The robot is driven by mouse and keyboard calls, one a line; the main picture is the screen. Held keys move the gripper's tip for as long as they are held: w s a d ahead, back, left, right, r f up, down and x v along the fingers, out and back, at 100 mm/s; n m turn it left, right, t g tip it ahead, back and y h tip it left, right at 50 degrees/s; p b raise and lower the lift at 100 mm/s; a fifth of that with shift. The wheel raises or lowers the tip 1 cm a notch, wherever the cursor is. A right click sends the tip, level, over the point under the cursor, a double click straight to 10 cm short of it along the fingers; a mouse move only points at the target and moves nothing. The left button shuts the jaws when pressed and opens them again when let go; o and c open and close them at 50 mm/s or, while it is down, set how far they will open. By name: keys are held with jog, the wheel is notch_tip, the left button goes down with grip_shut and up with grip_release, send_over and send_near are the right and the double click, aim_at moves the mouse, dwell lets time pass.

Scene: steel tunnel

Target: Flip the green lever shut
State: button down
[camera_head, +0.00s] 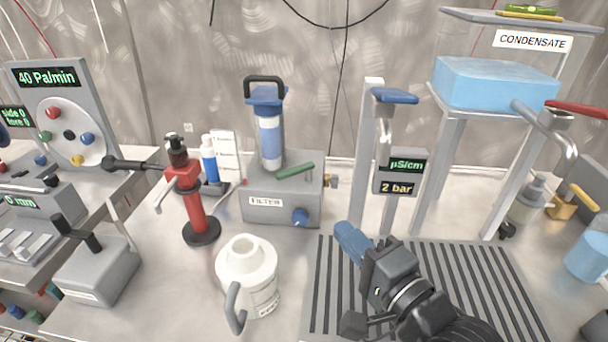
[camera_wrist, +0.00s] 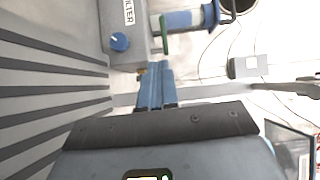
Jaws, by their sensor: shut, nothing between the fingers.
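The green lever (camera_head: 295,171) is on top of the grey box labelled FILTER (camera_head: 283,210), near its right end. It lies nearly flat, slanting up to the right. In the wrist view the green lever (camera_wrist: 164,35) shows past my fingertips, beside the filter box (camera_wrist: 122,42). My gripper (camera_head: 342,230) is to the right of the filter box and nearer the camera, over the dark slatted grating. Its blue fingers (camera_wrist: 154,68) are together with nothing between them. They point toward the box's right end and appear apart from the lever.
A brass fitting (camera_head: 331,181) sticks out of the box's right end. The clear filter housing (camera_head: 268,138) stands behind the lever. A post with a blue lever (camera_head: 395,96) is at right. A white jug (camera_head: 247,265) stands in front. The grating (camera_head: 475,275) is otherwise clear.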

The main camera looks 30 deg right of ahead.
aim_at(286, 178)
jog(key=w, duration=1)
jog(key=w+a+p, duration=0.1)
jog(key=w, duration=0.4)
jog(key=shift+r, duration=0.15)
jog(key=shift+w+a+p, duration=0.15)
jog(key=shift+w+p, duration=0.1)
jog(key=shift+p, duration=0.2)
jog(key=shift+w+a+r+p, duration=0.15)
jog(key=shift+w+a+p, duration=0.2)
jog(key=shift+w+p, duration=0.35)
jog(key=shift+w+a+p, duration=0.25)
jog(key=shift+w+p, duration=0.35)
jog(key=shift+p, duration=0.05)
jog(key=shift+w, duration=0.25)
jog(key=shift+s, duration=0.1)
